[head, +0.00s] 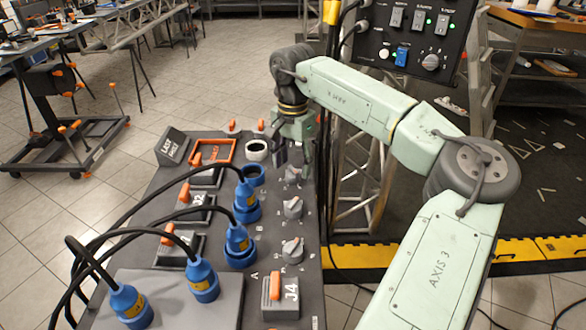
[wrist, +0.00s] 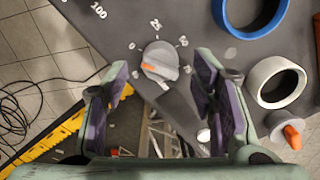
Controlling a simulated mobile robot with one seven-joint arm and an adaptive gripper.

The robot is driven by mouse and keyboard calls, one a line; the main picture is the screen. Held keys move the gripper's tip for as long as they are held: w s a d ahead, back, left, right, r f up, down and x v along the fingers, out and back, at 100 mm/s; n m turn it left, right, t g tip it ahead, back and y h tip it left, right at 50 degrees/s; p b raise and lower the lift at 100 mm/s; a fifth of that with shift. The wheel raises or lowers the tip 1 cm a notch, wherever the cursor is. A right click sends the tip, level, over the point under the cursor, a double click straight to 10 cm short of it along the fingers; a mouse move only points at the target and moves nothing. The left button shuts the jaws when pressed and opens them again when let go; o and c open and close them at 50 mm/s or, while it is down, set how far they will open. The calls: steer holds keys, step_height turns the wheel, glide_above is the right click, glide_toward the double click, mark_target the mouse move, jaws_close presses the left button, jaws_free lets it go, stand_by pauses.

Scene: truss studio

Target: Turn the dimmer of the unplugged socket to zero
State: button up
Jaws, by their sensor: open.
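A blue ring socket (head: 253,174) on the dark panel is empty, its opening bare; it also shows at the top of the wrist view (wrist: 222,12). To its right sits a grey round dimmer knob (head: 292,174). In the wrist view the knob (wrist: 163,56) has an orange pointer mark on its left side, with scale marks such as 25 around it. My gripper (wrist: 161,72) is open; its two fingers appear either side of the knob, with gaps. I cannot tell how far above it they are. In the head view my gripper (head: 295,152) is just behind the knob.
Two more dimmers (head: 293,208) (head: 292,250) stand nearer, beside blue sockets holding plugs (head: 246,195) (head: 237,238). Other blue plugs (head: 202,280) with black cables stand at the front left. A pale ring (head: 257,150) and orange levers (head: 275,287) are also on the panel. A truss stands right.

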mark_target(293, 169)
step_height(293, 169, up, 10)
steer(key=shift+f, duration=0.2)
steer(key=shift+s, duration=0.1)
